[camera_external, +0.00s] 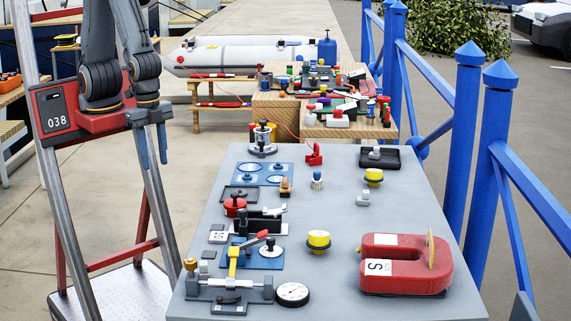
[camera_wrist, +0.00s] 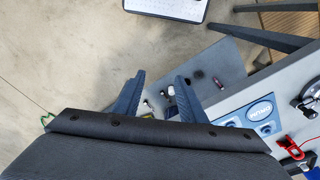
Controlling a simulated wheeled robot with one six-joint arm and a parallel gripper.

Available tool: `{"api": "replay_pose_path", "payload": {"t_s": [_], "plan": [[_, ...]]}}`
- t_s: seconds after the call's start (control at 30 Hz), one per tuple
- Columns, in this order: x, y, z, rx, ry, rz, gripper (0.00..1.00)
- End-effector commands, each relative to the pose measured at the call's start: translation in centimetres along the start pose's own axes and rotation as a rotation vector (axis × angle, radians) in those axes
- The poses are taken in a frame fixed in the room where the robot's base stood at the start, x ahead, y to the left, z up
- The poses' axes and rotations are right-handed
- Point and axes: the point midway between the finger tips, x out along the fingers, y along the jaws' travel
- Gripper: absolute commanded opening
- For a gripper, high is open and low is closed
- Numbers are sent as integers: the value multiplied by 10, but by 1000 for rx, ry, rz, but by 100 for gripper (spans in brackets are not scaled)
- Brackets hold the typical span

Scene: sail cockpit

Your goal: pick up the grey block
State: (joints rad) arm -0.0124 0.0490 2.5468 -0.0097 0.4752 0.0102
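Several small grey pieces lie on the grey table, and I cannot tell for sure which is the grey block. A small grey block (camera_external: 208,254) lies near the left edge, and another grey piece (camera_external: 375,153) sits in the black tray (camera_external: 393,164) at the back right. My gripper (camera_external: 152,147) hangs left of the table, above and apart from these pieces. In the wrist view my gripper (camera_wrist: 157,97) is open, with nothing between its fingers.
A big red horseshoe-shaped object (camera_external: 390,277) fills the front right. Yellow-black round pieces (camera_external: 319,239), blue panels (camera_external: 263,174) and a dial gauge (camera_external: 292,293) crowd the table (camera_external: 340,205). A blue railing (camera_external: 466,150) runs along the right. The table's middle right has some free room.

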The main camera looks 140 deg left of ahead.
Motion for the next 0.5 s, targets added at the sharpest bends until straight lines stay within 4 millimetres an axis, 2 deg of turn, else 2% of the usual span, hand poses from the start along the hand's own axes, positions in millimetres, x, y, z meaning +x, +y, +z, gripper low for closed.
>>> {"api": "replay_pose_path", "payload": {"t_s": [0.1, 0.3, 0.33, 0.4, 0.5], "plan": [[0, 3, 8, 6, -6, -4, 37], [1, 3, 7, 4, -6, -4, 37], [0, 3, 7, 4, -6, -4, 36], [0, 3, 7, 4, -6, -4, 24], [0, 3, 7, 4, -6, -4, 23]]}}
